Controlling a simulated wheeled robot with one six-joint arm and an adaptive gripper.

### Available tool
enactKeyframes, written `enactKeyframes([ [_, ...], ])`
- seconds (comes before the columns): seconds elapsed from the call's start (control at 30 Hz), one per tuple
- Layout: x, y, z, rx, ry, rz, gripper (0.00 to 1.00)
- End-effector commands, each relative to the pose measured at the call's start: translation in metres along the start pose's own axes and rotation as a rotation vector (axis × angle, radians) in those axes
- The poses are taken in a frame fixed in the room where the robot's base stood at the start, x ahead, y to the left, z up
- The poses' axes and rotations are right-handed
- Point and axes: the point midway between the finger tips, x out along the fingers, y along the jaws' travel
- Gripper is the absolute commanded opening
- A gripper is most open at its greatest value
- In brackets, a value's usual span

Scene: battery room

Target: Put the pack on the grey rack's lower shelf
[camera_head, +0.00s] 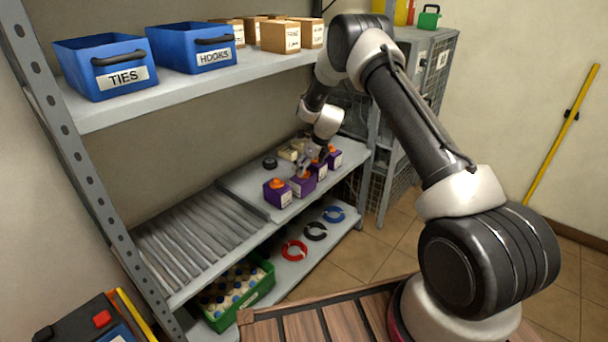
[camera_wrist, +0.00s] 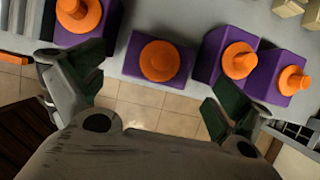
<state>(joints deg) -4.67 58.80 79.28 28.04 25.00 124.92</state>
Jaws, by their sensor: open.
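Several purple packs with orange knobs stand in a row near the front edge of the grey rack's middle shelf (camera_head: 245,183); the leftmost is one pack (camera_head: 278,197), with another pack (camera_head: 300,188) right of it. My gripper (camera_head: 306,165) is over the row, open and empty, partly covering the packs behind it. In the wrist view, my open fingers (camera_wrist: 160,95) spread either side of one purple pack (camera_wrist: 135,68), which lies ahead between them, apparently untouched. Other packs flank it at left (camera_wrist: 103,27) and right (camera_wrist: 212,52). The rack's lower shelf (camera_head: 290,268) shows below.
The lower shelf holds a green crate (camera_head: 262,290) of bottles and red (camera_head: 294,250), black (camera_head: 315,231) and blue (camera_head: 334,214) rings. Grey rollers (camera_head: 190,238) fill the middle shelf's left. Blue bins (camera_head: 105,66) and cartons stand on the top shelf, above my gripper. A wire cabinet (camera_head: 425,75) stands right.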

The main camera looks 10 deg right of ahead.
Motion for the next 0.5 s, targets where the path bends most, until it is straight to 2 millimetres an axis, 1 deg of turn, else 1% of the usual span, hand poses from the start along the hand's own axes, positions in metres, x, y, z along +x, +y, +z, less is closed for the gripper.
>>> enactKeyframes([
  [0.03,-0.012,0.000,0.001,0.000,-0.002,-0.001,1.00],
  [0.1,-0.025,0.000,0.001,0.000,-0.001,0.000,1.00],
  [0.2,-0.039,0.000,0.000,-0.001,0.000,0.000,1.00],
  [0.3,-0.047,0.000,0.000,-0.001,0.000,0.000,1.00],
  [0.47,-0.051,0.000,0.000,-0.003,0.001,0.000,1.00],
  [0.5,-0.054,0.000,0.001,-0.012,0.000,0.000,1.00],
])
